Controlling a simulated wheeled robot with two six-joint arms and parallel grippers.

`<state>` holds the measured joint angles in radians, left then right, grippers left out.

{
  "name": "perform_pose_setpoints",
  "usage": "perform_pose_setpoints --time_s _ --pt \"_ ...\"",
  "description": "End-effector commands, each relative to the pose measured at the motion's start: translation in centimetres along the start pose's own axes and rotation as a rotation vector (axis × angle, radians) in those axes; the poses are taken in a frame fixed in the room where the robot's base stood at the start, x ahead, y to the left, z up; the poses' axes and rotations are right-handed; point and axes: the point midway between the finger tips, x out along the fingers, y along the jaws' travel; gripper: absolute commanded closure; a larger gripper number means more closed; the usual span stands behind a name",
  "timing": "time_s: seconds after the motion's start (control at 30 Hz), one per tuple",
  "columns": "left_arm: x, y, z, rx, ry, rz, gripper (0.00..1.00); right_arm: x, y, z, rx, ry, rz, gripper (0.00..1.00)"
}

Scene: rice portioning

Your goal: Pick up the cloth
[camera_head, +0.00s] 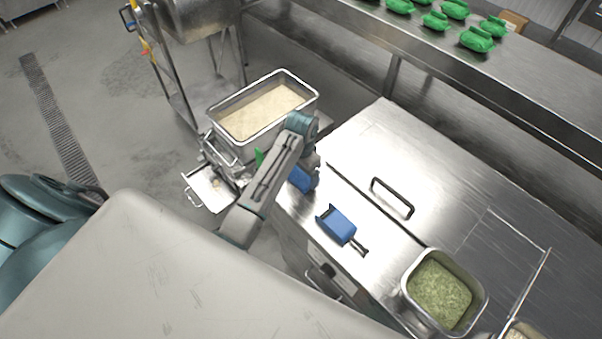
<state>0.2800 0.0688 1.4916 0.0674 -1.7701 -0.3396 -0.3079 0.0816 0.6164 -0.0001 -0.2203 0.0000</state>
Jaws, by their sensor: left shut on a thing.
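A blue piece that looks like the cloth (301,180) shows at the near left corner of the steel counter, partly hidden by my left arm. My left gripper (312,172) points down there and is shut on it. The fingertips are mostly hidden by the wrist, and I cannot tell whether the cloth still touches the counter. My right gripper is not in view.
A blue scoop (337,224) lies on the steel counter (375,150) beside a black handle (392,197). A pan of green food (440,292) is at the lower right. A rice-filled pan (262,112) stands behind my arm. Green items (477,40) sit on the upper shelf.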

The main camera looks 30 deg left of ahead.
Motion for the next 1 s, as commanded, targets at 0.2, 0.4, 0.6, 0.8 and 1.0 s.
perform_pose_setpoints --time_s 0.2,0.4,0.6,0.8,1.0 --pt "-0.7 0.0 0.0 0.0 0.001 0.0 0.35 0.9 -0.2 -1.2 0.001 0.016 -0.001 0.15" --pt "-3.1 0.0 0.4 0.0 0.0 -0.001 0.35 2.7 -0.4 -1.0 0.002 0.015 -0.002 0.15" --pt "-3.3 -0.1 5.2 0.0 -0.002 -0.004 0.35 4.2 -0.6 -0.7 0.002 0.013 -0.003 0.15" --pt "-4.5 -0.1 10.8 0.002 -0.005 -0.003 0.35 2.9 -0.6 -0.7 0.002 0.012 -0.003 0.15" --pt "-4.6 -0.1 14.4 0.001 -0.004 -0.003 0.35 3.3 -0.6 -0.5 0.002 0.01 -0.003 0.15"
